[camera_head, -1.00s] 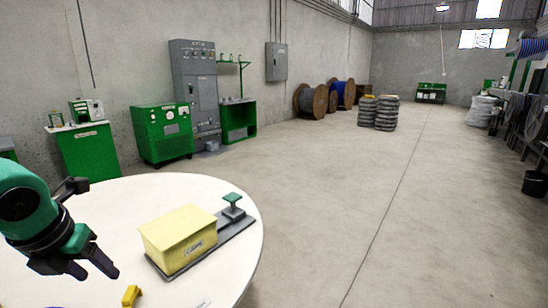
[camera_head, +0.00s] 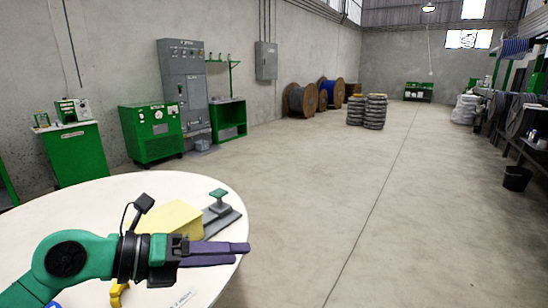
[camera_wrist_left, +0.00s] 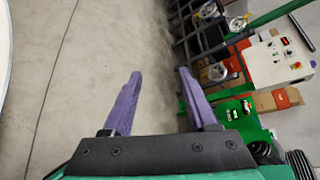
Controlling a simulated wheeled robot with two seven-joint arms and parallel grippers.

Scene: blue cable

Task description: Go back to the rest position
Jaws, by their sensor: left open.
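My left gripper (camera_head: 242,254) reaches in from the left over the round white table, its purple-grey fingers pointing right. In the left wrist view the gripper (camera_wrist_left: 160,73) has its two fingers spread with nothing between them, and bare floor shows beyond. Behind it on the table is a yellow box (camera_head: 182,216), partly covered by my wrist. A grey base with a green-topped post (camera_head: 219,200) lies beside the box. My right gripper is not in view.
The white table (camera_head: 60,208) has a small yellow part (camera_head: 116,292) and a bit of something blue (camera_head: 53,304) near my arm. Green cabinets (camera_head: 152,132) stand along the left wall. Cable reels (camera_head: 302,99) stand farther back. Open floor lies to the right.

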